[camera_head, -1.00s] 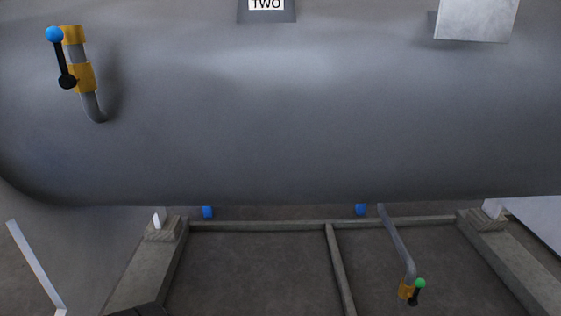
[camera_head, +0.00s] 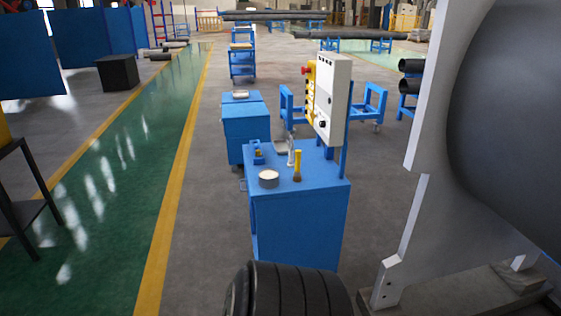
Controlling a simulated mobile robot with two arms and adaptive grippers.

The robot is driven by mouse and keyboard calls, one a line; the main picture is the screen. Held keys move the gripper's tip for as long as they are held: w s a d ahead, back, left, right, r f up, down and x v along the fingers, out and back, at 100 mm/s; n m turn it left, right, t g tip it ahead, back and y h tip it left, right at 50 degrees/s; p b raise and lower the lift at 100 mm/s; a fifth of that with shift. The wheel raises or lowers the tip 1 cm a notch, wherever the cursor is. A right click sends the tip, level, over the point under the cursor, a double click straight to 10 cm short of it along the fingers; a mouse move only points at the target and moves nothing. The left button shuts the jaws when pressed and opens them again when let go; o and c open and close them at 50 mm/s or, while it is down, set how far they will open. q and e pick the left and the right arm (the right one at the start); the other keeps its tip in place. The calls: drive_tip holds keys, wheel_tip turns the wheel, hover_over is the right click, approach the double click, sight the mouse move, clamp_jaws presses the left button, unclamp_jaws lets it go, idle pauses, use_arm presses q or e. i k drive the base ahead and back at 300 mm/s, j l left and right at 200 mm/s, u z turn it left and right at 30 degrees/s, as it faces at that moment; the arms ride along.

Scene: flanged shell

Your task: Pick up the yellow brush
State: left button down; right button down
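The yellow brush (camera_head: 298,163) stands upright on top of a blue cabinet (camera_head: 300,222) in the middle of the head view. It has a yellow handle and a darker lower end. Neither of my grippers shows in the view.
A white control box (camera_head: 331,98) rises at the cabinet's right rear. A second blue cabinet (camera_head: 246,128) stands behind. A large grey tank (camera_head: 515,110) on a white support fills the right. A green walkway (camera_head: 110,200) with yellow edges runs along the left.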

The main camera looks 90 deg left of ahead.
sight(297, 177)
drive_tip(key=u, duration=2.65)
drive_tip(key=z, duration=3.05)
drive_tip(key=u, duration=3.05)
drive_tip(key=i+j+u, duration=0.1)
drive_tip(key=i, duration=0.4)
drive_tip(key=i+j+u, duration=0.1)
drive_tip(key=i+j, duration=0.2)
drive_tip(key=i, duration=0.15)
